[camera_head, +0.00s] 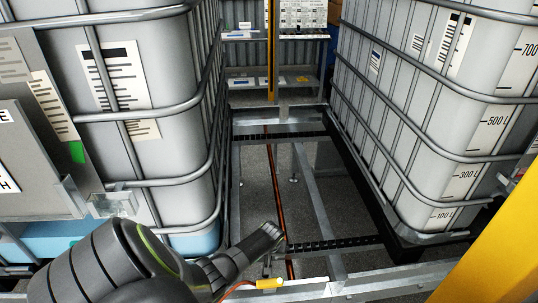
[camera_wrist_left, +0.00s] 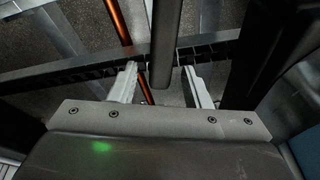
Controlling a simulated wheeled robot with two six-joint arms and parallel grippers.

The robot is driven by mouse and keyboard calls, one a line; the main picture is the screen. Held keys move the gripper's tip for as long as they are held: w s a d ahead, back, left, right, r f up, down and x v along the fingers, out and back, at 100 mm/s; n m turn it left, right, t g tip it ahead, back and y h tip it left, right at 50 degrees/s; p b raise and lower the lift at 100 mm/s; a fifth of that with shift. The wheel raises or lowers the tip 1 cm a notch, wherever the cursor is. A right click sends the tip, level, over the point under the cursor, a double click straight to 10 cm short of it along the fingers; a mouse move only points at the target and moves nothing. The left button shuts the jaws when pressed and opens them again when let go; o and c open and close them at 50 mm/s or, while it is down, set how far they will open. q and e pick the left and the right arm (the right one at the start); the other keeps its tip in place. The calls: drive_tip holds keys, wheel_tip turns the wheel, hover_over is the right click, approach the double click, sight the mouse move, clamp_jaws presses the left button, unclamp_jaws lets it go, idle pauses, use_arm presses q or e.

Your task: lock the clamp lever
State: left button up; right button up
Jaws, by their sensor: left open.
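My left gripper (camera_head: 274,255) reaches in from the lower left in the head view, over the metal frame between two caged tanks. In the left wrist view its two pale fingers (camera_wrist_left: 165,88) are apart. A dark, rounded bar (camera_wrist_left: 166,40) comes from the top edge of that view and ends between the fingertips, with a gap visible on its right side. I cannot tell whether this bar is the clamp lever or whether it touches a finger. A yellow grip-like piece (camera_head: 269,283) with an orange cord lies just below the gripper in the head view. My right gripper is not in view.
A caged tank (camera_head: 165,170) stands left and another (camera_head: 455,120) right. A black slotted rail (camera_head: 335,244) crosses the frame, also seen in the wrist view (camera_wrist_left: 60,71). A yellow post (camera_head: 495,250) blocks the lower right. A shelf (camera_head: 265,78) stands behind.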

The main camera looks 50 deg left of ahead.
use_arm(q)
drive_tip(key=p+v, duration=0.1)
drive_tip(key=v, duration=1.6)
drive_tip(key=shift+r, duration=0.15)
idle(0.4)
